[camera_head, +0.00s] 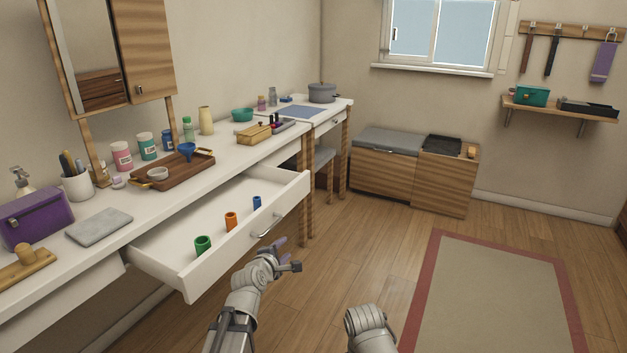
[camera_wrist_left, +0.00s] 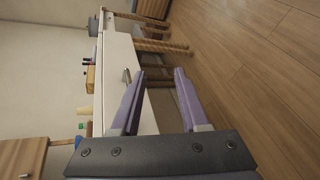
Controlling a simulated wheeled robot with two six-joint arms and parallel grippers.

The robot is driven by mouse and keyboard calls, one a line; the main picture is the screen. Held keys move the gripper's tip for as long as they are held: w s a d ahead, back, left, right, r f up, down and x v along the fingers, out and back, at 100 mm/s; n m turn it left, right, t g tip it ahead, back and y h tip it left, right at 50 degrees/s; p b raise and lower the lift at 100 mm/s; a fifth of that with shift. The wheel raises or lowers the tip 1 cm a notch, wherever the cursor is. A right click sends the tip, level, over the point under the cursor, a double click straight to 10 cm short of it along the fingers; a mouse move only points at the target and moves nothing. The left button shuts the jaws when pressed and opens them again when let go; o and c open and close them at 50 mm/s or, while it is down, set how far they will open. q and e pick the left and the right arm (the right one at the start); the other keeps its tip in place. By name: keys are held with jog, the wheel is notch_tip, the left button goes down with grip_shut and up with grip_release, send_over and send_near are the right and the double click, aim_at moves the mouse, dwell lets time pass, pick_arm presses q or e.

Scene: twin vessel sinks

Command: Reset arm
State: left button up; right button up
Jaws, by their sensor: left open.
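My left gripper (camera_head: 283,254) is in front of the open drawer (camera_head: 238,236), just below and right of its metal handle (camera_head: 269,226), and apart from it as far as I can tell. Its purple fingers are spread and empty in the left wrist view (camera_wrist_left: 158,100). In the head view, part of my right arm (camera_head: 368,328) shows at the bottom middle; its gripper is out of view. The drawer holds a green cup (camera_head: 203,245), an orange cup (camera_head: 231,221) and a blue cup (camera_head: 257,202), standing in a slanted row.
The white counter (camera_head: 135,215) carries a wooden tray (camera_head: 178,172), a purple box (camera_head: 36,215), a grey slab (camera_head: 99,226) and several bottles and jars. The drawer juts into the room. The wooden floor right of it is clear up to the rug (camera_head: 490,290) and the bench (camera_head: 385,170).

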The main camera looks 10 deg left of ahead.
pick_arm(q)
jog(key=s+d+f+m+g+h, duration=0.1)
jog(key=s+d+f+m+g, duration=0.3)
jog(key=s+d+f+m, duration=0.4)
jog(key=s+d+f+m+g+y, duration=0.25)
jog(key=s+m+g, duration=0.25)
jog(key=s+m, duration=0.35)
jog(key=s+d+f+m+g+y, duration=0.2)
jog(key=s+f+m+g, duration=0.2)
jog(key=s+m, duration=0.45)
jog(key=s+r+n+p, duration=0.1)
jog(key=s+r+p, duration=0.2)
jog(key=r+p, duration=3)
jog(key=shift+a+r+g+p, duration=0.35)
jog(key=shift+r+g, duration=0.05)
jog(key=shift+r, duration=0.15)
